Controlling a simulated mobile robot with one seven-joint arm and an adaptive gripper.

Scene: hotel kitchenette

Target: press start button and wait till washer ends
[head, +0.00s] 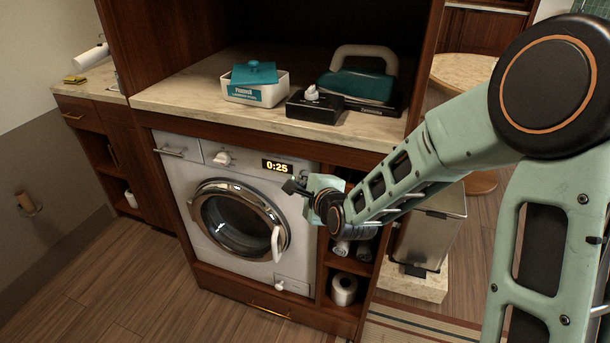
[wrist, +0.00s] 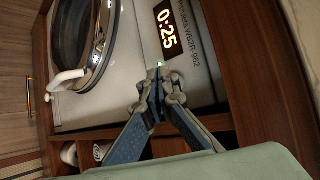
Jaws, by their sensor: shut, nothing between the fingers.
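The white washer (head: 205,225) stands under the counter with its round door (head: 240,218) shut. Its display (head: 277,166) reads 0:25, and the display also shows in the wrist view (wrist: 167,29). My gripper (head: 290,187) is in front of the washer's upper right panel, just below and right of the display. In the wrist view my gripper (wrist: 158,85) is shut and empty, with its fingertips close to the panel. A small green light (wrist: 158,64) glows right by the fingertips. The start button itself is hidden or too small to tell, and I cannot tell whether the fingertips touch the panel.
On the counter (head: 185,95) are a white box with a teal lid (head: 254,83), a black tissue box (head: 315,105) and a teal iron (head: 358,80). Right of the washer is a shelf with rolls (head: 344,288). A metal bin (head: 428,235) stands further right. The floor in front is clear.

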